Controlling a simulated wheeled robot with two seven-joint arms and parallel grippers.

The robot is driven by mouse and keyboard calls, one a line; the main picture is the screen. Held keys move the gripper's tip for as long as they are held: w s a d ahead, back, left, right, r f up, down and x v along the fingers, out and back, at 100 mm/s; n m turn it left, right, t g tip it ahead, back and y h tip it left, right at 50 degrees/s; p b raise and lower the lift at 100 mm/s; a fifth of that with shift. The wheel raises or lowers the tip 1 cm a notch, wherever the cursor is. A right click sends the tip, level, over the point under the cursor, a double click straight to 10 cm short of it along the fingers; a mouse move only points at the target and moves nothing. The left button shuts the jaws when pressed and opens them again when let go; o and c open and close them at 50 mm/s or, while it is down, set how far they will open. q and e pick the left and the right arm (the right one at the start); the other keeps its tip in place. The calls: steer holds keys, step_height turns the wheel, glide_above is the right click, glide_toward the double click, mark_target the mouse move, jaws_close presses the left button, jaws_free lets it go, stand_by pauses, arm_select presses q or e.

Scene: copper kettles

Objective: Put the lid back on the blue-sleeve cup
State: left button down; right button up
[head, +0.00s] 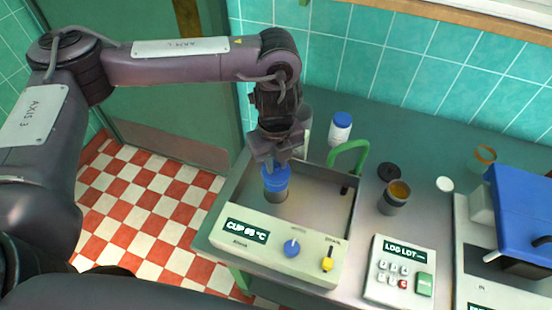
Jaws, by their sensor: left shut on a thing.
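A cup with a blue upper part (276,178) and a grey-brown lower part is at the left side of the shallow tray of the "CUP °C" unit (315,262). My left gripper (273,163) points down from above and is shut at its blue top. I cannot tell whether the blue part is a sleeve or a lid, or whether the cup touches the tray floor. A dark round lid (389,172) and a white round lid (445,184) lie on the bench to the right. My right gripper is not in view.
An open grey cup (394,198) with amber contents stands beside the dark lid. A white bottle with a blue cap (340,128) and a green handle (350,152) are behind. A keypad box (398,272), an orange-rimmed cup (484,159) and a blue-topped machine (515,215) occupy the right.

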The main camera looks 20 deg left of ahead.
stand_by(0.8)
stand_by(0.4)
arm_select(q)
steer(key=shift+f+p, duration=0.15)
steer(key=shift+p, duration=0.35)
stand_by(0.5)
steer(key=c, duration=0.7)
jaws_free()
steer(key=shift+c, duration=0.2)
steer(key=shift+r+p, duration=3.55)
steer(key=shift+p, duration=0.25)
